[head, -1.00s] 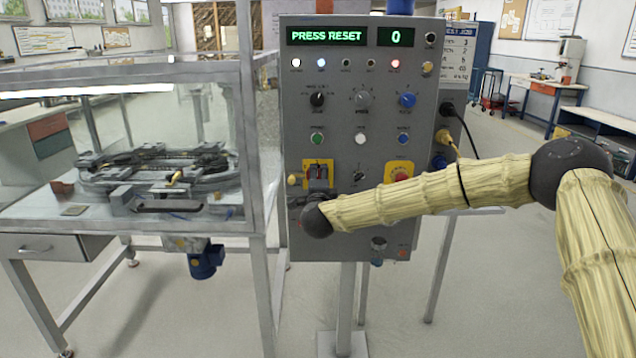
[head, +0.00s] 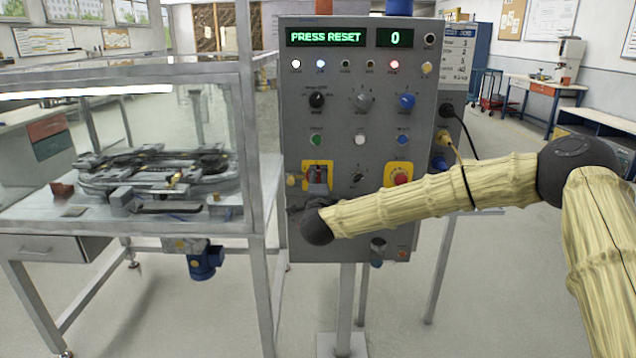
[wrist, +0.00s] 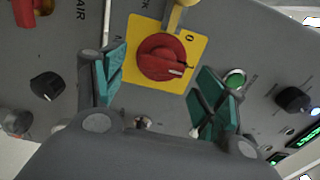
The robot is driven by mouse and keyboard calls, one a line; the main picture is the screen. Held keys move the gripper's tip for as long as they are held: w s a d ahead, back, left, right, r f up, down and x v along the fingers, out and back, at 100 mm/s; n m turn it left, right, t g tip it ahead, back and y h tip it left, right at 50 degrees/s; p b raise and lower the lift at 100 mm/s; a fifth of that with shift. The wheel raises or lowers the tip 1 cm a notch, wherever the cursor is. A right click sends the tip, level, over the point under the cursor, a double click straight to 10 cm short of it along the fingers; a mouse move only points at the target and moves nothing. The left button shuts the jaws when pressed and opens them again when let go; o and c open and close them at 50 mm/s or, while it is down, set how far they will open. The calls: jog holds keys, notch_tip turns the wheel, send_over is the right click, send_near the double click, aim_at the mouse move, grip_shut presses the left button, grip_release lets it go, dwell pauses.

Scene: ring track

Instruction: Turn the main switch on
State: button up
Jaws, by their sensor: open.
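The main switch is a red rotary knob (wrist: 160,57) on a yellow plate (wrist: 197,25). Its white pointer line points right in the wrist view, and an "O" mark shows at the plate's upper right. In the head view the switch plate (head: 308,166) sits low left on the grey control panel, partly hidden by my gripper. My gripper (wrist: 160,80) is open, with teal fingertips apart on both sides of the knob. The fingertips appear clear of it; their exact distance from the panel is hard to tell. In the head view my gripper (head: 318,195) is mostly hidden by my wrist.
The panel display (head: 325,37) reads PRESS RESET. A red emergency stop (head: 400,175) on yellow is right of the switch, beside my forearm. A yellow piece (wrist: 177,17) juts beside the plate. A glass-enclosed ring track (head: 155,170) stands left.

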jog(key=s, duration=0.9)
jog(key=shift+s, duration=0.3)
jog(key=s+f+n+g+y+p, duration=0.1)
jog(key=s+f+n+g+p, duration=0.2)
jog(key=s+f, duration=0.55)
jog(key=s+d+f+n+g+y, duration=0.1)
jog(key=s+f+n+g, duration=0.4)
jog(key=f, duration=0.7)
jog(key=s+f+n+y+p, duration=0.1)
jog(key=s+f+n+p, duration=0.15)
jog(key=s+f, duration=0.7)
jog(key=s+d+f+n+g+p, duration=0.1)
jog(key=s+d+f+n+g, duration=0.1)
jog(key=s+d+f, duration=0.4)
jog(key=s+d+f+n+g+p, duration=0.1)
jog(key=s+d+f+n+g, duration=0.2)
jog(key=s, duration=0.4)
jog(key=s+d+f+n+g+h+p, duration=0.1)
jog(key=s+d+g, duration=0.1)
jog(key=s+d, duration=0.4)
jog(key=s+d+n+g+h+p, duration=0.1)
jog(key=s+d, duration=0.5)
jog(key=s, duration=0.7)
jog(key=shift+s+d+f+g+h, duration=0.2)
jog(key=shift+f+g+h, duration=0.25)
jog(key=shift+g, duration=0.55)
jog(key=shift+a, duration=0.1)
